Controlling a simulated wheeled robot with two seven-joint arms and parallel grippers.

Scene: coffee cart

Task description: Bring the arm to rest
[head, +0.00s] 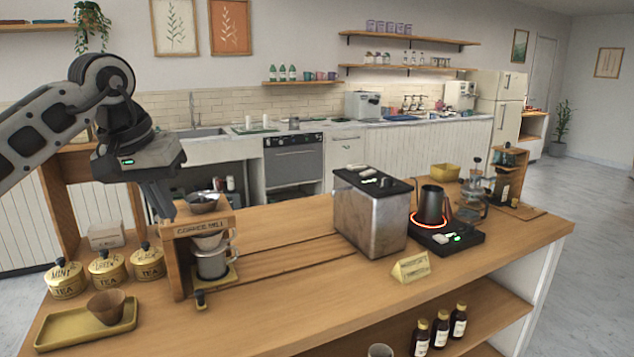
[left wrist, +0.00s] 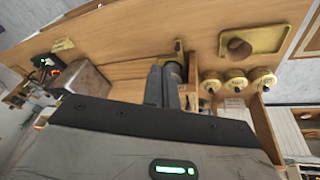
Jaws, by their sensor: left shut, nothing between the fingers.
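My left arm comes in from the left in the head view. Its gripper (head: 160,200) points down, just left of and above the wooden coffee mill stand (head: 203,227), with its fingers shut and empty. In the left wrist view the closed fingers of the left gripper (left wrist: 163,85) show in front of the stand, which is partly hidden behind them. A metal cup (head: 212,262) stands inside the stand, and a dark bowl (head: 203,201) sits on its top. I cannot tell whether the fingers touch the stand. My right gripper is not in view.
Three yellow tea tins (head: 107,267) and a yellow tray (head: 60,331) with a brown cup (head: 106,306) stand at the left. A metal box (head: 371,222), a glowing hot plate (head: 452,240) with a dark kettle (head: 431,206) and a small sign (head: 411,267) stand to the right. The counter's middle is clear.

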